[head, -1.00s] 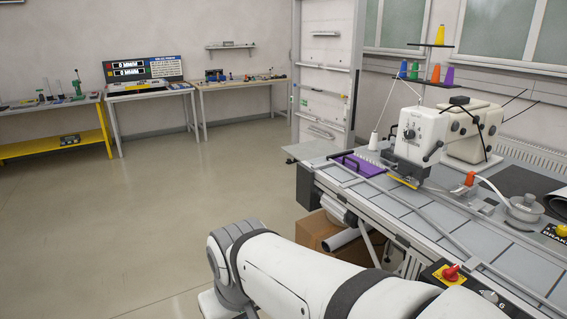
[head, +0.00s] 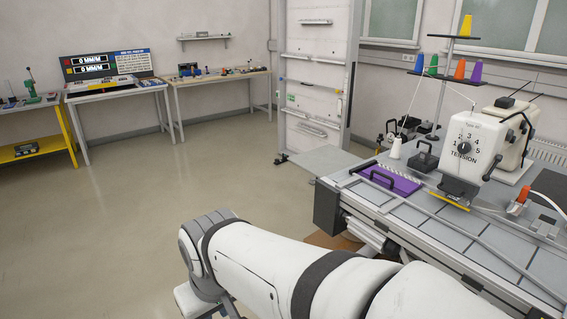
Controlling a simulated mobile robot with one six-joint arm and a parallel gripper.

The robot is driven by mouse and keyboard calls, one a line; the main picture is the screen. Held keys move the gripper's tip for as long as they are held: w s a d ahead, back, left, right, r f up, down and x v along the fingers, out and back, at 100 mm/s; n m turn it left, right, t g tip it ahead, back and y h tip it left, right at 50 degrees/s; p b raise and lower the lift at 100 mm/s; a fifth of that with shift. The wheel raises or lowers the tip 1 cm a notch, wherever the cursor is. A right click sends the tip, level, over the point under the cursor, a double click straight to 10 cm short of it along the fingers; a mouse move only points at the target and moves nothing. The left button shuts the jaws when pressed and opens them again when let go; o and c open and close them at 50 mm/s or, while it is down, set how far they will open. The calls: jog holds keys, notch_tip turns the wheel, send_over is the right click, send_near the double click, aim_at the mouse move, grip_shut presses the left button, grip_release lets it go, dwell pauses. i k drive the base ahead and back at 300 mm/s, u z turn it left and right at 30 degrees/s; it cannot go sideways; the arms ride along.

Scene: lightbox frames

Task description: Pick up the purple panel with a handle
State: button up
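The purple panel (head: 402,182) lies flat on the grey-topped sewing machine table (head: 425,235), near its far left corner. A dark handle (head: 381,178) stands on the panel's left part. The white sewing machine (head: 474,148) with a tension dial stands just right of the panel. My white arm crosses the bottom of the head view, left of and below the table. My gripper is outside the view, and nothing shows touching the panel.
A black block with a handle (head: 424,157) and a white thread cone (head: 395,149) stand behind the panel. Coloured spools sit on a rack above. Workbenches (head: 222,80) line the far wall. The floor (head: 120,215) at the left is clear.

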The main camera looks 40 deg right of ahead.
aim_at(403, 185)
jog(key=u, duration=0.05)
jog(key=i, duration=2.45)
jog(key=z, duration=3.2)
jog(key=i, duration=1)
